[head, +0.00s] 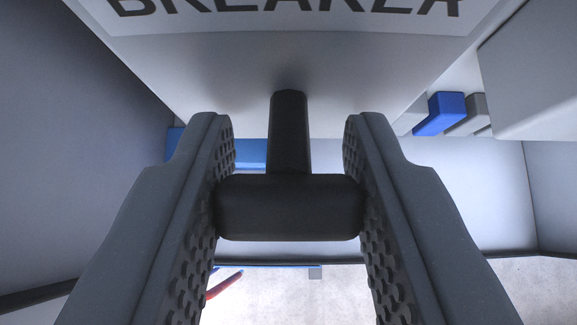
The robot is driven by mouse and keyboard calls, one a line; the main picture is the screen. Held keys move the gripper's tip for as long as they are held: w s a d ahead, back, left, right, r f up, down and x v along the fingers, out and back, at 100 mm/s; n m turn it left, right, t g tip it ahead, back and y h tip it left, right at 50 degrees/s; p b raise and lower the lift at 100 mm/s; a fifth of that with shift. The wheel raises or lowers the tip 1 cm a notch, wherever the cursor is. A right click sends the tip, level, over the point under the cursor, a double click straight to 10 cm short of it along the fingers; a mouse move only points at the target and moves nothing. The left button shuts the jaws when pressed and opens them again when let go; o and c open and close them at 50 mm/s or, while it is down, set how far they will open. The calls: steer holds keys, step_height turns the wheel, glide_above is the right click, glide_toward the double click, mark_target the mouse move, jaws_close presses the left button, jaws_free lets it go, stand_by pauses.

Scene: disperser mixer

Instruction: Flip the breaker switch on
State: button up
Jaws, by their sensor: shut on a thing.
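The breaker switch (289,206) is a black T-shaped handle in the middle of the head view. Its stem (289,130) runs up to the underside or lower face of a pale grey breaker box (220,75) with a white label reading "BREAKER" at the top, partly cut off. My gripper (289,200) is shut on the handle's crossbar. The two textured finger pads touch its left and right ends. The stem stands between the fingers, towards the box.
Grey panel walls stand at left (70,150) and right (540,90). Blue and grey blocks (440,113) sit at the right, and a blue strip (252,153) lies behind the handle. A red object (224,286) and pale floor (265,300) show below.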

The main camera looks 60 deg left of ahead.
steer(key=shift+w, duration=0.1)
steer(key=o, duration=1)
steer(key=shift+d+b, duration=0.15)
steer(key=shift+b, duration=1.1)
steer(key=b+v, duration=0.2)
steer(key=b, duration=0.3)
steer(key=shift+d, duration=0.15)
steer(key=b+v, duration=0.2)
steer(key=b, duration=0.2)
steer(key=shift+s+d+r, duration=0.15)
steer(key=shift+s+d, duration=0.05)
steer(key=shift+s, duration=0.05)
steer(key=b, duration=0.5)
glide_toward(297, 242)
steer(key=shift+v, duration=1.3)
steer(key=shift+r, duration=0.15)
